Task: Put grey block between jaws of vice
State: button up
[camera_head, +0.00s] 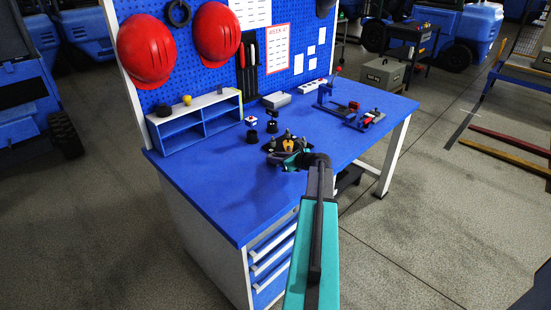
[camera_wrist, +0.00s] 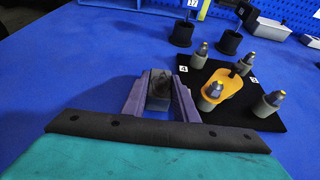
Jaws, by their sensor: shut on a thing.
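My gripper (camera_wrist: 159,88) is shut on a dark grey block (camera_wrist: 158,92), held between its two purple fingers in the wrist view. The gripper also shows in the head view (camera_head: 291,161), low over the blue bench beside the black mat; the block cannot be made out there. What looks like the vice (camera_head: 370,119), small with red and dark parts, stands on the right side of the bench in the head view, apart from my gripper. Its jaws are too small to make out. The vice is not in the wrist view.
A black mat (camera_wrist: 262,121) carries several grey pegs and an orange plate (camera_wrist: 226,88) close right of my fingers. Two black cups (camera_wrist: 182,34) (camera_wrist: 229,42) stand behind. A shelf (camera_head: 197,118) is at the bench's left.

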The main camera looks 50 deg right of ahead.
jog(key=shift+f, duration=0.1)
jog(key=o, duration=0.8)
jog(key=shift+r, duration=0.2)
jog(key=b+v, duration=0.1)
jog(key=v, duration=1.1)
jog(key=shift+s+f+b, duration=0.1)
jog(key=shift+b, duration=0.25)
